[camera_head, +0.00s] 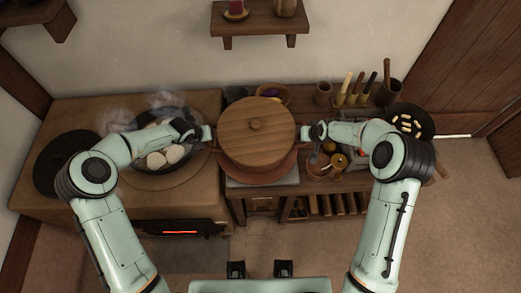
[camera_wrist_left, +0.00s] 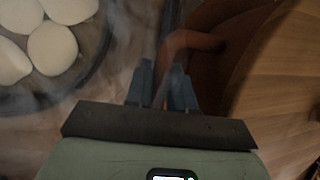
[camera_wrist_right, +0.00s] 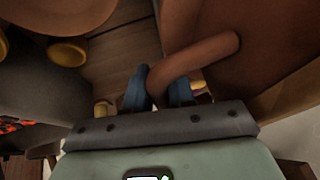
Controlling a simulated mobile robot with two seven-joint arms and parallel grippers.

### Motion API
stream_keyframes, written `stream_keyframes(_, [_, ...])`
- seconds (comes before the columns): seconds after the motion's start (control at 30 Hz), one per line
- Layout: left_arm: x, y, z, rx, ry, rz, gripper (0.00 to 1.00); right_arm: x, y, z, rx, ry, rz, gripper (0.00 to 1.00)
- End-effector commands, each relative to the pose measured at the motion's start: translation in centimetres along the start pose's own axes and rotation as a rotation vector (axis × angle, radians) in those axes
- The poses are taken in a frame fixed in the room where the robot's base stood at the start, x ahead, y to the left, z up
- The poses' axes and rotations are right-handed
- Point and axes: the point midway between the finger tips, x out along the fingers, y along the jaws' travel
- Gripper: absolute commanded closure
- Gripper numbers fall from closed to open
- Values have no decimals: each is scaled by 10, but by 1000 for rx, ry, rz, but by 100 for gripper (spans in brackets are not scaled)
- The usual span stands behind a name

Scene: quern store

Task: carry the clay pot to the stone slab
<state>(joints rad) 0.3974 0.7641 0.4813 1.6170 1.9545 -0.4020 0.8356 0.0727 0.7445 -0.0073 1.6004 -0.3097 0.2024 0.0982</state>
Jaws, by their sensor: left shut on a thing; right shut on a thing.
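The clay pot (camera_head: 258,177) is reddish brown and sits under a round wooden lid (camera_head: 257,135) at the centre of the head view. My left gripper (camera_head: 208,133) is shut on its left handle, which shows between the blue fingers in the left wrist view (camera_wrist_left: 192,42). My right gripper (camera_head: 306,132) is shut on its right handle, seen in the right wrist view (camera_wrist_right: 200,57). The pale stone slab (camera_head: 291,180) shows below the pot's front edge and is mostly hidden. I cannot tell whether the pot touches it.
A stove (camera_head: 75,115) at the left bears a steaming pan of pale rounds (camera_head: 165,157) and a dark plate (camera_head: 62,160). Right of the pot stand small jars (camera_head: 338,161), a utensil rack (camera_head: 352,98) and a dark pan (camera_head: 409,121). A wall shelf (camera_head: 260,25) is behind.

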Motion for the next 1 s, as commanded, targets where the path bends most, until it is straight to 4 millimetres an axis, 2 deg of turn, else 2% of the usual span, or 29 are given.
stream_keyframes(0.27, [10,0,-3,1,-6,-4,100,10,1,3,-4,6,-2,100])
stream_keyframes(0.3, [12,2,-5,0,-1,-1,70,12,1,6,-3,0,-1,70])
stream_keyframes(0.37, [11,2,-5,0,-1,-1,51,11,1,6,-3,0,-1,51])
stream_keyframes(0.87, [10,2,-5,0,-1,0,51,11,2,6,-1,0,0,51])
stream_keyframes(1.0, [-1,2,-4,-1,-3,0,51,11,2,6,0,0,0,51])
